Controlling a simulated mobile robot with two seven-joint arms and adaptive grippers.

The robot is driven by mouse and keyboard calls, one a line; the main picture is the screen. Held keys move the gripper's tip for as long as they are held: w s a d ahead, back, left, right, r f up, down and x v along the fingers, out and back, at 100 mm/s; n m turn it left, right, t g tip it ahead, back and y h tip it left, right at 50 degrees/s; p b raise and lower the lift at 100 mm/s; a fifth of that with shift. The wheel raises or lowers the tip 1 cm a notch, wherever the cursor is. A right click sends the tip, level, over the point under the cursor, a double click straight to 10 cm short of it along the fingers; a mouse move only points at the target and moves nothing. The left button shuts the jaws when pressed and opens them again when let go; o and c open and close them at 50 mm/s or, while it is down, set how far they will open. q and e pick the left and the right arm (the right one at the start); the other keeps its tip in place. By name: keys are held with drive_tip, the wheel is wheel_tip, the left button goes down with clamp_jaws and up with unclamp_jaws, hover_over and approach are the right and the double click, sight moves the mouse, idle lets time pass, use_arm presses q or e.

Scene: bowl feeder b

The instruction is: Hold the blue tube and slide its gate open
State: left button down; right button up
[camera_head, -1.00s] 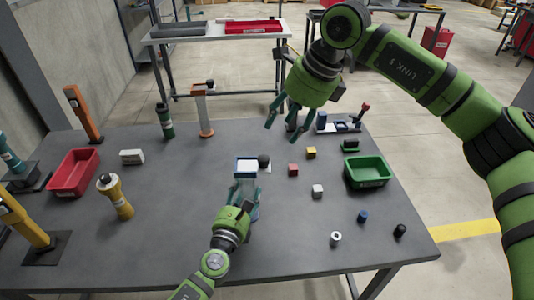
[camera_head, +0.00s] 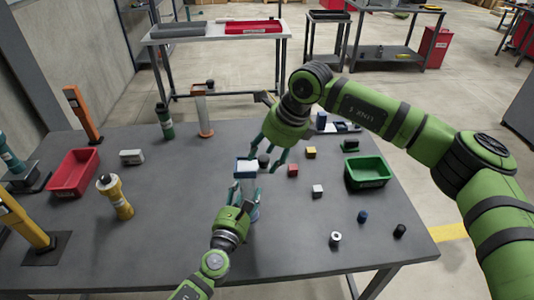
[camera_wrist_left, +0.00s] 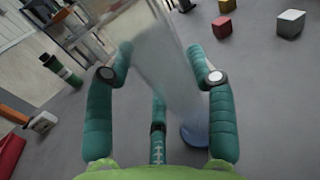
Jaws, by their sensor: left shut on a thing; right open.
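The blue tube (camera_head: 245,170) stands near the middle of the table, with a blue rim at its top, a pale translucent body and a blue round base. A dark knob (camera_head: 264,161) is at the right of its top; I take it for the gate's handle. My left gripper (camera_head: 246,190) is shut around the tube's body. In the left wrist view the tube (camera_wrist_left: 170,65) leans across between my fingers. My right gripper (camera_head: 274,152) is open and empty, its fingers pointing down close to the knob. I cannot tell if they touch it.
Red, yellow and white cubes (camera_head: 318,190) lie right of the tube, with a green bin (camera_head: 368,172) beyond. A red bin (camera_head: 73,172), a yellow bottle-like tube (camera_head: 116,196) and a green tube (camera_head: 165,121) stand to the left.

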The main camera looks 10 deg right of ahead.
clamp_jaws()
drive_tip(key=shift+s+d, duration=0.2)
drive_tip(key=shift+d, duration=2.15)
use_arm(q)
drive_tip(key=shift+a, duration=0.15)
use_arm(e)
unclamp_jaws()
drive_tip(key=shift+a, duration=0.1)
drive_tip(key=shift+r, duration=0.15)
drive_tip(key=v, duration=1.2)
